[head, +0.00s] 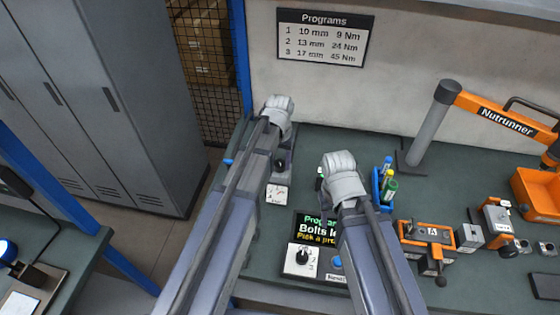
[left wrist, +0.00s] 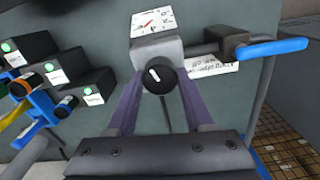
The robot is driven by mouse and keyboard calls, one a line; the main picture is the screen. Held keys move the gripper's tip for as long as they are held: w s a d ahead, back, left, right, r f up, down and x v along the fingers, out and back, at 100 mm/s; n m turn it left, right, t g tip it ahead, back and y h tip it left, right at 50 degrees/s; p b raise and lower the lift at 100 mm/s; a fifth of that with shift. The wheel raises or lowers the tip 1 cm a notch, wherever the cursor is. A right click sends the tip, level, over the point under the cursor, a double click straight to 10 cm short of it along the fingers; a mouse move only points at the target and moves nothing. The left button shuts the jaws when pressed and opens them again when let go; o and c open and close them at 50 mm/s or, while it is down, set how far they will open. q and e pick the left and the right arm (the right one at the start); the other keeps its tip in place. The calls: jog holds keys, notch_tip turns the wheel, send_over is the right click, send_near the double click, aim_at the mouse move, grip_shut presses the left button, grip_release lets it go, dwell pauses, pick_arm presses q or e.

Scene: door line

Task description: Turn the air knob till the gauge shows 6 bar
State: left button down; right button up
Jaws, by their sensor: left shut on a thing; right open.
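The air knob (left wrist: 160,76) is black with a white mark, on a grey regulator block in the left wrist view. It also shows in the head view (head: 280,161). The white square gauge (left wrist: 152,20) sits beside the block, with a short red needle; its figures are too small to read. It also shows in the head view (head: 277,195). My left gripper (left wrist: 160,88) is shut on the knob, a finger on each side. My right gripper (head: 322,180) is above the bench, right of the knob, open; its fingers are mostly hidden by its wrist.
A blue-handled lever (left wrist: 270,47) sticks out beside the regulator. A selector on a white plate (head: 301,259) and a dark display (head: 318,228) lie near the front.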

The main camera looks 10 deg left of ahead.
aim_at(280, 162)
pick_arm(q)
jog(key=shift+m, duration=2)
jog(key=shift+c, duration=1.4)
grip_release()
notch_tip(280, 162, up, 8)
jog(key=p, duration=0.8)
jog(key=shift+f, duration=0.15)
